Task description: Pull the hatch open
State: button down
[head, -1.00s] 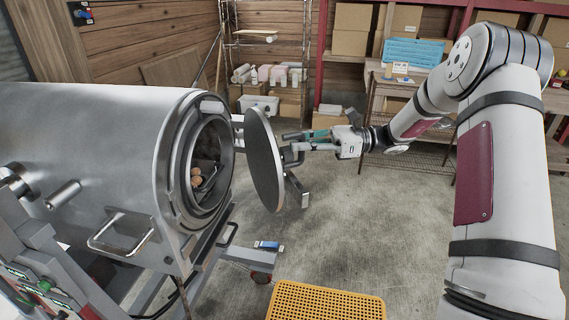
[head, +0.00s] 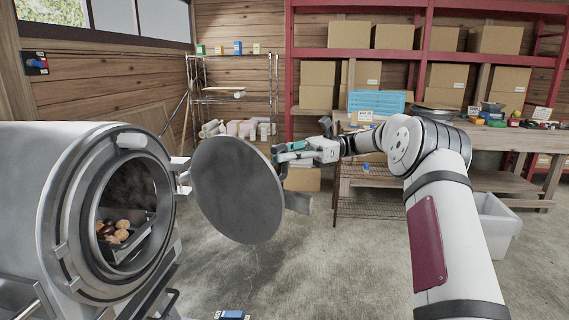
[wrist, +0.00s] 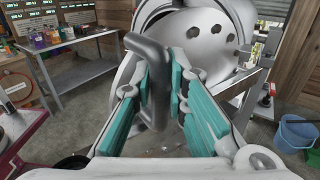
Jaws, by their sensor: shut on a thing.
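The round grey hatch (head: 238,190) stands swung away from the mouth of the steel drum (head: 60,200) in the head view, hinged at the drum's right side. Through the opening I see chestnuts (head: 115,231) in a dark tray. My gripper (head: 284,155) is behind the hatch's right edge, and its fingertips are partly hidden there. In the wrist view, my gripper (wrist: 158,100) has its teal finger pads on both sides of a thick grey bar handle (wrist: 152,80), shut on it.
A wire shelf (head: 235,95) and red racking with cardboard boxes (head: 400,35) stand along the back wall. A workbench with a blue crate (head: 376,102) is behind my arm. A blue bucket (wrist: 296,132) shows in the wrist view.

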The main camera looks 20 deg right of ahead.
jog(key=shift+w+d, duration=0.1)
jog(key=shift+w, duration=0.15)
jog(key=c, duration=1.6)
grip_release()
jog(key=shift+o, duration=0.2)
jog(key=shift+d, duration=0.1)
jog(key=d, duration=0.7)
jog(key=shift+w+d, duration=0.15)
jog(key=shift+w, duration=0.15)
